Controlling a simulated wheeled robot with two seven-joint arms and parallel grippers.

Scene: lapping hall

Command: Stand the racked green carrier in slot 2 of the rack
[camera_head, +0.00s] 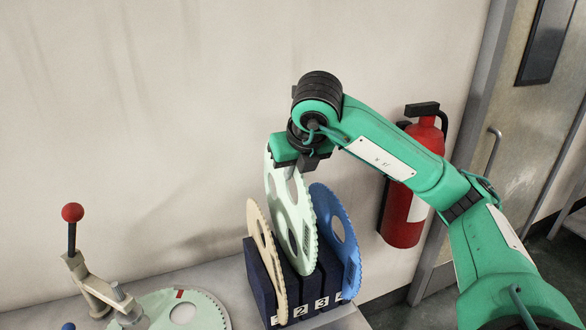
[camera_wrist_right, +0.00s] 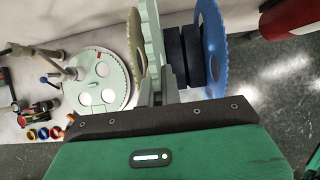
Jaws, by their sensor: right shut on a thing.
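The pale green toothed carrier (camera_head: 293,215) stands upright, edge-on to the slots, at the dark blue rack (camera_head: 258,272). My right gripper (camera_head: 300,165) is shut on its upper rim from above. In the right wrist view the green carrier (camera_wrist_right: 152,40) runs up from between the fingers (camera_wrist_right: 157,92). Its lower edge is between the cream and blue carriers, near the labels 2 and 3; I cannot tell which slot it lines up with or whether it is seated. My left gripper is not in view.
A cream carrier (camera_head: 256,222) stands at the rack's left end and a blue carrier (camera_head: 348,255) at its right end, both close to the green one. Left on the bench are a pale green round plate (camera_head: 207,309) and a red-knobbed lever (camera_head: 72,213). A fire extinguisher (camera_head: 408,210) hangs behind my arm.

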